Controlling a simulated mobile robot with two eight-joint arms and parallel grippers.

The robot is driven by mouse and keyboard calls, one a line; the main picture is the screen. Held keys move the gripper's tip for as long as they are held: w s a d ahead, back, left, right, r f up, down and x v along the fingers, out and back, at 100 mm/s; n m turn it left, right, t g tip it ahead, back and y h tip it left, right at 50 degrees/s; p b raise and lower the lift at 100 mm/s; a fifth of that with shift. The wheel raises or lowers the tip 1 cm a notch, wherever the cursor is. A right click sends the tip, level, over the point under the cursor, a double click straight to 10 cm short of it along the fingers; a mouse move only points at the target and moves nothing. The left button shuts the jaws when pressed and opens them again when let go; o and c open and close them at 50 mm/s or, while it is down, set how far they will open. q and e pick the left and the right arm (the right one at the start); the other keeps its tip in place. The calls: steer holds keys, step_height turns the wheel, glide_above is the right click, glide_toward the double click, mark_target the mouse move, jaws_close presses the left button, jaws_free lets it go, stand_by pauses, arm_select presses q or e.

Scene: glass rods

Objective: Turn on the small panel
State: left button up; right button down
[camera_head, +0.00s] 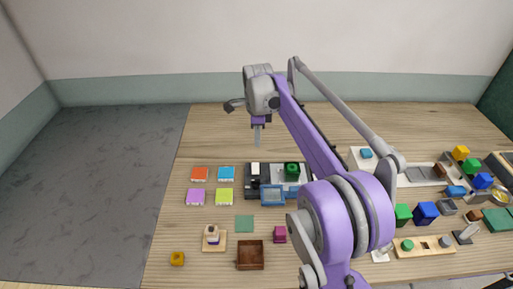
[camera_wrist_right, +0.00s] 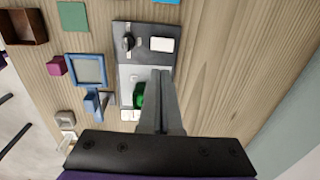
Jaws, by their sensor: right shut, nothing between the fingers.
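A small dark panel (camera_head: 252,181) stands on the wooden table, left of the middle of the head view. It also shows near the top of the right wrist view (camera_wrist_right: 146,62), with a dark round knob (camera_wrist_right: 128,42) and a white rectangular piece (camera_wrist_right: 162,45). A grey plate with a green block (camera_head: 291,169) adjoins it; my fingers partly cover that green block in the wrist view. My right gripper (camera_head: 257,143) is shut and empty. It points down above and behind the panel, apart from it. My left gripper is not in view.
A blue-framed piece (camera_head: 272,204) lies in front of the panel. Several coloured tiles, including an orange one (camera_head: 200,174), lie to its left. A brown open box (camera_head: 250,266) and a magenta block (camera_head: 280,235) are nearer. The table behind the panel is clear; several blocks crowd the right.

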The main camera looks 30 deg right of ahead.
steer(key=shift+a+r, duration=0.15)
steer(key=shift+r, duration=0.35)
steer(key=b, duration=0.2)
glide_toward(256, 164)
steer(key=shift+t, duration=0.4)
step_height(256, 164, down, 7)
steer(key=shift+w+r, duration=0.1)
stand_by(0.5)
